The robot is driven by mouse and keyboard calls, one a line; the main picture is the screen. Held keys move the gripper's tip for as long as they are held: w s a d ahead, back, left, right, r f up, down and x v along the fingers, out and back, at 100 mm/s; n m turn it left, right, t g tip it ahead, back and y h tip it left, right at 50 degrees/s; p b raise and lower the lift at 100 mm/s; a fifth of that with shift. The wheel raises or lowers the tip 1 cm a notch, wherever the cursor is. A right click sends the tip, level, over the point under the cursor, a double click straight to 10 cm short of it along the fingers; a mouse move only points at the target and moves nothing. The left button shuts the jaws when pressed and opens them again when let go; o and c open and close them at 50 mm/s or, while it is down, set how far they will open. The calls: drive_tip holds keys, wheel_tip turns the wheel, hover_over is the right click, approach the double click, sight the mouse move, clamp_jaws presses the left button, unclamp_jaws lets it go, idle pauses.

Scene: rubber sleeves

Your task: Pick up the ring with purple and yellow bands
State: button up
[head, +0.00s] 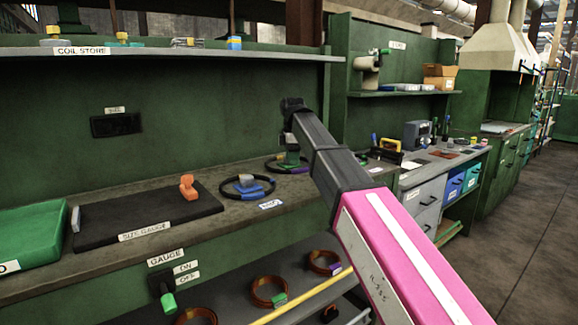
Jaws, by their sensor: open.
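A dark ring (272,167) lies on the grey-green bench around a small green block. A purple band shows on its front right; a yellow band is too small to make out surely. My arm reaches in from the lower right and hides part of the ring's right side. My gripper (291,138) is at the arm's far end, above or close to the green block inside the ring. Its fingers are small and dark, and I see nothing held in them. Whether they touch the block or ring cannot be told.
Another dark ring (229,190) with blue parts lies to the left, beside a white label. A black size-gauge mat (120,218) holds an orange piece (188,187). A green tray (35,238) stands far left. Copper-coloured rings (268,291) lie on the lower shelf. An upper shelf (270,55) overhangs the bench.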

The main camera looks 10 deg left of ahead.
drive_tip(key=f, duration=0.4)
drive_tip(key=shift+s+a, duration=0.15)
drive_tip(key=shift+s, duration=0.05)
drive_tip(key=shift+r, duration=0.1)
clamp_jaws()
drive_tip(key=shift+r, duration=0.15)
